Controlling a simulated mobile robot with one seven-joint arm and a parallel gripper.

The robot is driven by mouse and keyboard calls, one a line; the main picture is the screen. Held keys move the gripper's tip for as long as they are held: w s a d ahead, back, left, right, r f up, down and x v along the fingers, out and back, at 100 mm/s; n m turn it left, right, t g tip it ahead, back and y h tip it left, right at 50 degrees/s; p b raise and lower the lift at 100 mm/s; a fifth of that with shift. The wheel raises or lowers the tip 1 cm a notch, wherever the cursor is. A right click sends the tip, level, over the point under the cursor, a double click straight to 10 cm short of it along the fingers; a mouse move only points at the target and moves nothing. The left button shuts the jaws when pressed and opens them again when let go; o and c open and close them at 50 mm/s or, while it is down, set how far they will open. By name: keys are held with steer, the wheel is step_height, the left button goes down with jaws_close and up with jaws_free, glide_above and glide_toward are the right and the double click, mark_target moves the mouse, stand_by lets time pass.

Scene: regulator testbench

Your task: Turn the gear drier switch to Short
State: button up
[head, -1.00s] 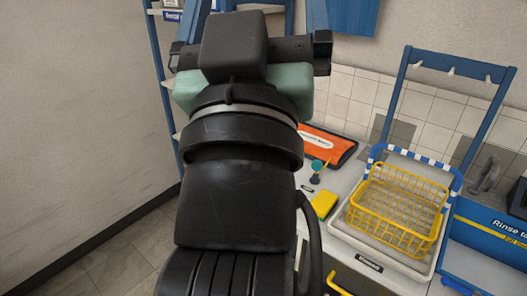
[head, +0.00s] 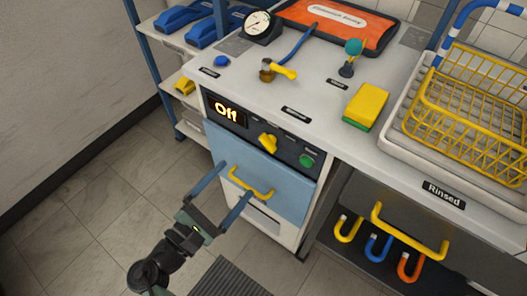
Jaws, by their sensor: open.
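The gear drier (head: 262,182) is a cabinet with a light blue front under the counter. Its display (head: 226,110) reads "Off". Its yellow switch knob (head: 267,142) sits on the dark panel, right of the display. A green button (head: 306,160) is to the right of the knob. The small labels around the knob are too small to read. My gripper (head: 228,190) is open in front of the drier, below and left of the knob. Its fingers lie near the yellow door handle (head: 250,184); I cannot tell whether they touch it. No object shows between the fingers.
The counter (head: 240,85) holds a gauge (head: 260,24), a yellow valve piece (head: 280,70), a yellow-green sponge (head: 365,106) and a yellow basket (head: 475,100). Another yellow handle (head: 408,231) and coloured hooks (head: 378,248) are at right. Floor at left is open.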

mark_target(265, 147)
steer(key=b+x, duration=0.1)
steer(key=x, duration=1.1)
steer(key=c, duration=1.4)
